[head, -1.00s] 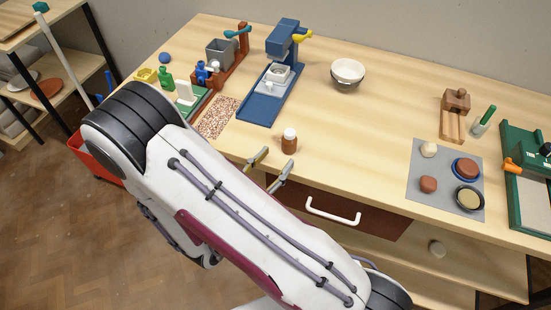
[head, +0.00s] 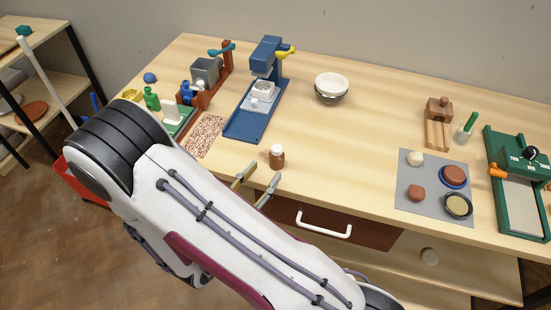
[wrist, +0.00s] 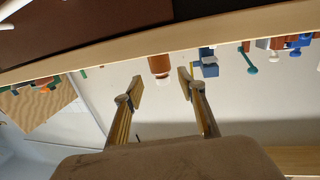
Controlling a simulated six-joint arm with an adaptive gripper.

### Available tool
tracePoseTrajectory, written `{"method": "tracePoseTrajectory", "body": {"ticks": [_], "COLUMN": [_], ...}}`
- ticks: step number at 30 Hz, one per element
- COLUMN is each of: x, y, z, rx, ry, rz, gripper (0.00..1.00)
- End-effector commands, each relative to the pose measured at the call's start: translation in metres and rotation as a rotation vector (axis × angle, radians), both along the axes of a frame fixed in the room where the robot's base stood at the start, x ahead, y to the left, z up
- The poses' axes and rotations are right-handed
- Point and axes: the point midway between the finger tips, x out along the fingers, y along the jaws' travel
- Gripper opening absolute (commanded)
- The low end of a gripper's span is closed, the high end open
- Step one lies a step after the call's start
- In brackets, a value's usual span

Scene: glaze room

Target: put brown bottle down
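The brown bottle (head: 277,159) with a white cap stands upright on the wooden worktop, near its front edge. In the wrist view, which looks upside down, the bottle (wrist: 160,66) shows in the gap between the fingertips, with its cap lower in the picture. My gripper (head: 256,182) is open and empty just in front of the bottle, by the front edge above a drawer. In the wrist view the two fingers (wrist: 160,84) are spread wide, and neither visibly touches the bottle.
A speckled mat (head: 206,136) and a blue press-like device (head: 246,121) stand left of the bottle. Stacked bowls (head: 331,88) are behind it. A grey mat (head: 427,205) with round pieces lies right. The worktop between bottle and grey mat is clear.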

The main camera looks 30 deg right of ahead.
Motion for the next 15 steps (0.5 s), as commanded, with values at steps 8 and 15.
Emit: {"method": "tracePoseTrajectory", "body": {"ticks": [8, 15], "x": [0.000, 0.000], "y": [0.000, 0.000], "z": [0.039, 0.074], "rx": [0.003, 0.003], "ry": [-0.004, -0.004], "rz": [0.000, 0.000], "gripper": [0.40, 0.40]}}
